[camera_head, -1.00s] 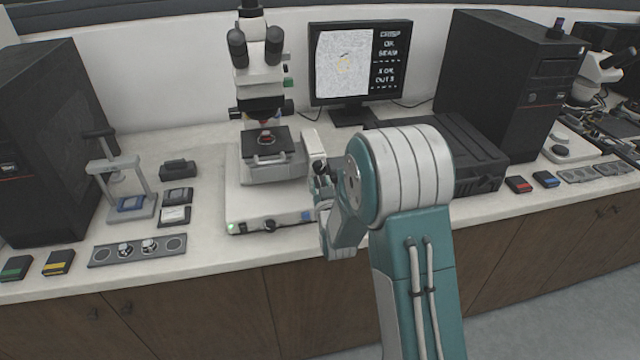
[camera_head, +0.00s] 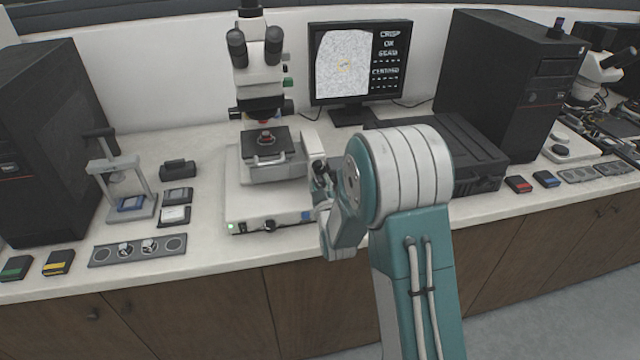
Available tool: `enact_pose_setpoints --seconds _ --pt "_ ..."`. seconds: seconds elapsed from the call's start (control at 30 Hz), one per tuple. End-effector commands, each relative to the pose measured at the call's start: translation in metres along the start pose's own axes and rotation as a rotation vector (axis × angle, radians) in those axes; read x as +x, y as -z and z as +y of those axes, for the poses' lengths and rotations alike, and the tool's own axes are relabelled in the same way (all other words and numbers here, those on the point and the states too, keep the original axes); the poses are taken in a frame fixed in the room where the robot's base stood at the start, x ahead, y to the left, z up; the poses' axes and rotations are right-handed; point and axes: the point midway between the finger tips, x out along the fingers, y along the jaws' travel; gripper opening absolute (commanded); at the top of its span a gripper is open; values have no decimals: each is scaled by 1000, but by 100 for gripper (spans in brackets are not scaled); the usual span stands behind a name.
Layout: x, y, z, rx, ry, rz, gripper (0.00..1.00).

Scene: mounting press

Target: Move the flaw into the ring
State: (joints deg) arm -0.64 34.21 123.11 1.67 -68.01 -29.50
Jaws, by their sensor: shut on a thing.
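The flaw is too small to make out apart from the ring. Lines of white text stand at the screen's right; the lower line seems to read "CENTRED". My gripper (camera_head: 320,172) is at the stage's right side, shut on what looks like a stage knob, which the fingers and my arm mostly hide.
A black computer tower (camera_head: 512,85) and a flat black case (camera_head: 450,145) stand right of my arm. A small press (camera_head: 125,190), a grey holder strip (camera_head: 137,250) and small boxes lie left of the microscope. The bench front (camera_head: 290,245) is clear.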

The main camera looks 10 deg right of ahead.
Motion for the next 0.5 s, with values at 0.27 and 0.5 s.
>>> enact_pose_setpoints --seconds 0.27,0.5 --pt "1 2 -1 0 3 5 0" --pt "1 1 -1 1 2 3 75"
